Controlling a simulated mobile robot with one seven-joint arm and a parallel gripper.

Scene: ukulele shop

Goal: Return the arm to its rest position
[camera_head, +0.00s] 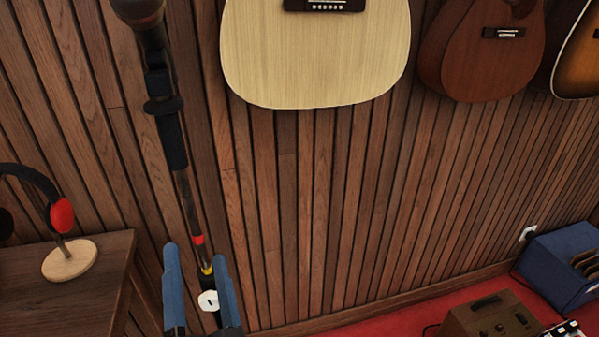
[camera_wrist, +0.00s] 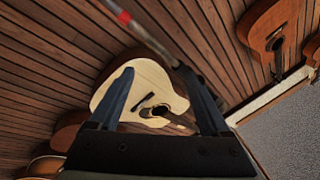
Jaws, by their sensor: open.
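My gripper (camera_head: 200,268) shows at the bottom left of the head view, with its two blue fingers pointing up. The fingers stand apart with nothing held between them. A microphone stand (camera_head: 186,205) with red and yellow bands passes behind the fingers in the head view. In the wrist view the gripper (camera_wrist: 160,85) is open, and a pale guitar (camera_wrist: 150,90) on the wall shows beyond and between its fingers. A blurred pole with a red band (camera_wrist: 124,18) crosses the top of that view. The rest of my arm is out of view.
A wooden table (camera_head: 60,300) with red-and-black headphones (camera_head: 60,214) on a stand is at the left. Guitars (camera_head: 315,60) hang on the slatted wall.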

